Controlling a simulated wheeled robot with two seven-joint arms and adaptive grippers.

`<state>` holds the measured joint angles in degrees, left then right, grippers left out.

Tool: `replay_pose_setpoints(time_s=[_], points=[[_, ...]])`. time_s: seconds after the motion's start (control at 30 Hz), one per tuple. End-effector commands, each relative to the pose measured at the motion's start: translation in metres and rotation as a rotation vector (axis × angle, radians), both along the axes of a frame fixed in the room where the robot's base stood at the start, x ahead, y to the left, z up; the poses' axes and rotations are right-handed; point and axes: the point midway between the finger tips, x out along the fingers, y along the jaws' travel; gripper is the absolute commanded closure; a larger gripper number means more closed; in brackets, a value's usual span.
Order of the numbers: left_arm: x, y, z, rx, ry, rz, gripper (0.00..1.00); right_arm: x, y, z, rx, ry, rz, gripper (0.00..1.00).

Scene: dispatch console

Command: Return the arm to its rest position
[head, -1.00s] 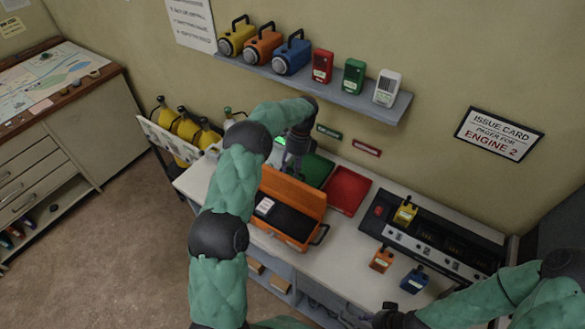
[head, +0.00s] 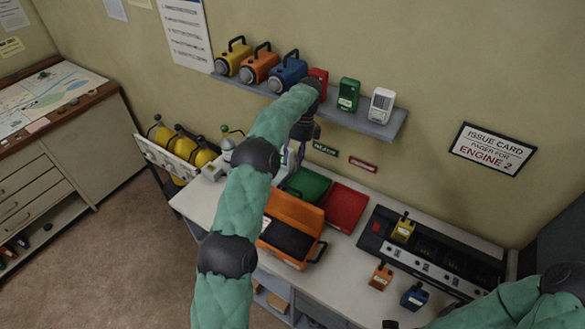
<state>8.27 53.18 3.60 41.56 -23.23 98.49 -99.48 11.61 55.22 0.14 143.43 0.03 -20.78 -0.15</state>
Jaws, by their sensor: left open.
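My left arm reaches in from the bottom left, up over the counter. Its gripper (head: 292,160) is open and points down near the wall, below the shelf and above the back of the counter, close to the green tray (head: 309,183). I see nothing held in it. My right arm shows at the bottom right. Only a small dark part of the right gripper (head: 390,324) shows at the bottom edge, and its jaws cannot be made out.
An open orange case (head: 297,208) stands on the counter (head: 345,262), partly behind my left arm. A red tray (head: 345,207), a charger console (head: 430,257) and several pagers are to the right. The wall shelf (head: 365,124) with lamps and pagers is close to my left wrist.

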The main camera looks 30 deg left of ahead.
Motion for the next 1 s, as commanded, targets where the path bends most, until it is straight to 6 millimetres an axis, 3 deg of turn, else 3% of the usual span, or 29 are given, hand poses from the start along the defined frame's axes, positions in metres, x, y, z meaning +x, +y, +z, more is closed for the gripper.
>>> replay_pose_setpoints(time_s=[0.67, 1.0], points=[[0.002, 0.000, 0.009, -0.001, 0.000, 0.000, 0.57, 0.000, 0.000, 0.002, 0.000, 0.000, 0.000, 0.60], [0.002, 0.000, 0.062, 0.000, -0.001, 0.001, 0.57, 0.000, 0.000, 0.055, 0.000, -0.001, 0.000, 0.60]])
